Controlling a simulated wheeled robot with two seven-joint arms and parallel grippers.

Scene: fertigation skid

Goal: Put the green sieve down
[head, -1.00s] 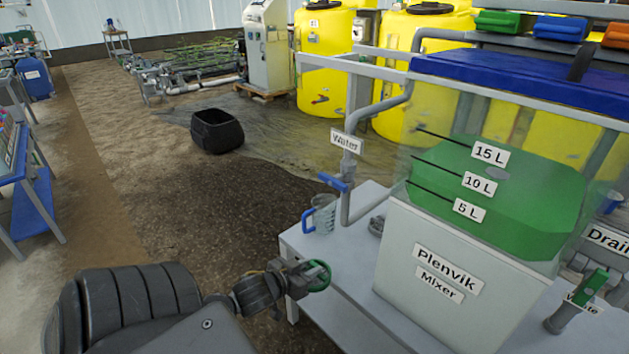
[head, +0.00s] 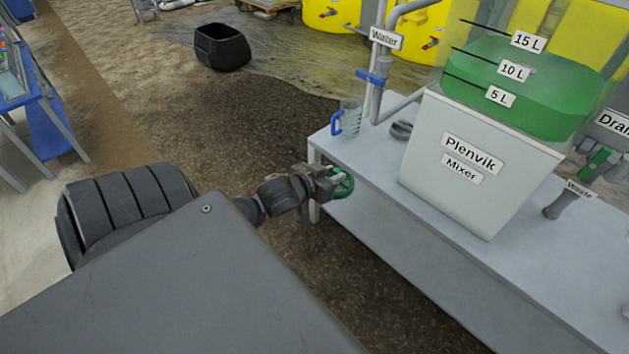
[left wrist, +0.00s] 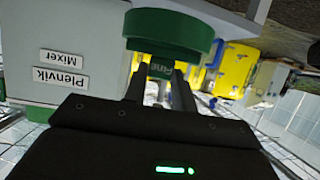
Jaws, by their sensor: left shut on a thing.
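The green sieve (head: 343,184) is a small round green piece at the tip of my left gripper (head: 328,183) in the head view. In the left wrist view the green sieve (left wrist: 170,32) sits across the far ends of the two dark fingers (left wrist: 160,85). The left gripper is shut on it. In the head view it shows at the left front edge of the grey bench (head: 400,205); whether it touches the bench I cannot tell. My right gripper is not in view.
The Plenvik mixer tank (head: 465,165) with green liquid stands on the bench. A clear jug with a blue handle (head: 347,119) and a dark ring-like item (head: 401,130) stand near the left end. A waste valve (head: 565,200) is right of the tank. The bench front is clear.

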